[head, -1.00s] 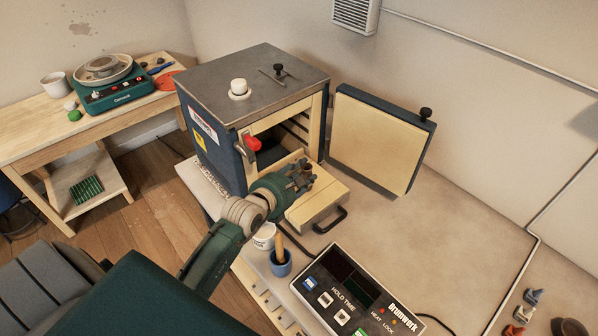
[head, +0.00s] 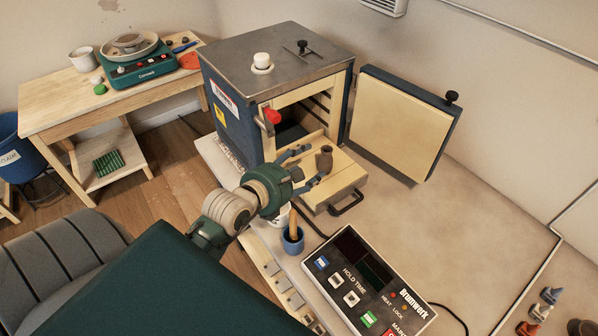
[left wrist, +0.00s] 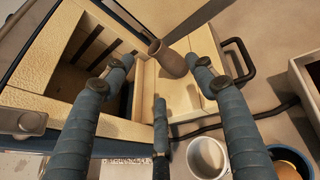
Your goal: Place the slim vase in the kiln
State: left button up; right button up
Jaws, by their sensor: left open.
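The slim brown vase (head: 325,158) stands on the cream pull-out shelf (head: 340,184) in front of the kiln (head: 228,112). It also shows in the left wrist view (left wrist: 172,60), just past my fingertips. My left gripper (head: 306,166) is open over the shelf, its blue fingers spread to either side of the near side of the vase. In the left wrist view my left gripper (left wrist: 160,66) looks empty. The kiln mouth (head: 300,118) is open and its inside is dark. My right gripper is out of view.
The kiln door (head: 400,125) stands swung open to the right. A control box (head: 368,285) and a blue cup (head: 292,240) with a wooden-handled tool are in front. A white pot (left wrist: 208,157) stands near the shelf.

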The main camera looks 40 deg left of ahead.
pick_arm(q)
jog(key=shift+v, duration=1.35)
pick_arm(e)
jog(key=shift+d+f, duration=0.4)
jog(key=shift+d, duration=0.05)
